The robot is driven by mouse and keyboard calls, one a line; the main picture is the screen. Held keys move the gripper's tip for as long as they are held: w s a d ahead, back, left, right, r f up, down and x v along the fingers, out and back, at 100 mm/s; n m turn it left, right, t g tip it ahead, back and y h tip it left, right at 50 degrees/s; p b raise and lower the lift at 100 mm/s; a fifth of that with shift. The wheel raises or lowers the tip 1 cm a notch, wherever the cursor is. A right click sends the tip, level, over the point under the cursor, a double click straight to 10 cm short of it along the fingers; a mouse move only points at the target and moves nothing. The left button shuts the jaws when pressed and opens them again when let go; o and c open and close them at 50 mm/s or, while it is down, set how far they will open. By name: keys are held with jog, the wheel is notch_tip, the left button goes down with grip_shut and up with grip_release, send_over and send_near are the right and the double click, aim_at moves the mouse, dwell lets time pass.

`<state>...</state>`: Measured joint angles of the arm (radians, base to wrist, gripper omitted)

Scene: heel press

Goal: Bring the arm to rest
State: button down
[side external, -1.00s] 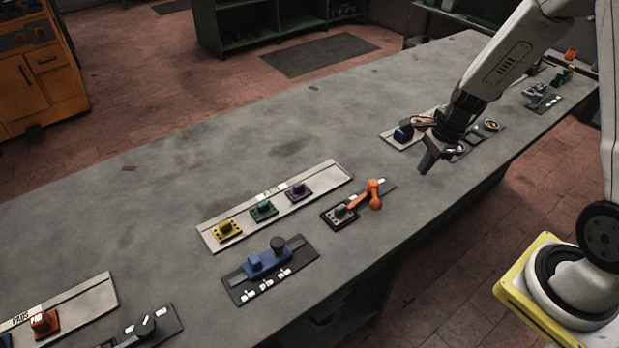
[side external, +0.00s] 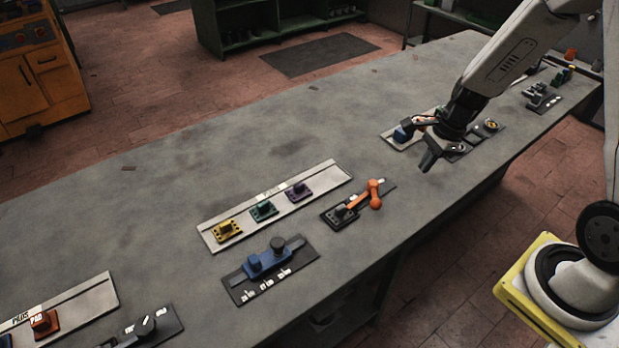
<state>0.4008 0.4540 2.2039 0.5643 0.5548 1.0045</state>
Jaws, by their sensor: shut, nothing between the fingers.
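My gripper (side external: 428,162) is at the upper right of the side external view, pointing down above the grey bench (side external: 200,160). Its fingers are together and hold nothing. It hangs near the bench's right-hand edge, in front of a pale plate with a blue part (side external: 403,133) and a dark plate with a round dial (side external: 491,125). My wrist partly hides both plates. I cannot tell exactly how high the fingertips are above the bench.
A plate with yellow, green and purple blocks (side external: 264,210) and a blue slider (side external: 268,261) lie further left. Grey clamp-like parts (side external: 541,96) lie at the far right.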

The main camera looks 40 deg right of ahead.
jog(key=s+a+r+n+h, duration=0.1)
jog(key=s+a+r+n, duration=0.2)
jog(key=n, duration=0.8)
jog(key=s+a+r+n+t+h, duration=0.1)
jog(key=s+a+r+n+h, duration=0.1)
jog(key=a+n, duration=0.4)
jog(key=s+r+n, duration=0.1)
jog(key=n, duration=0.3)
jog(key=shift+n, duration=0.4)
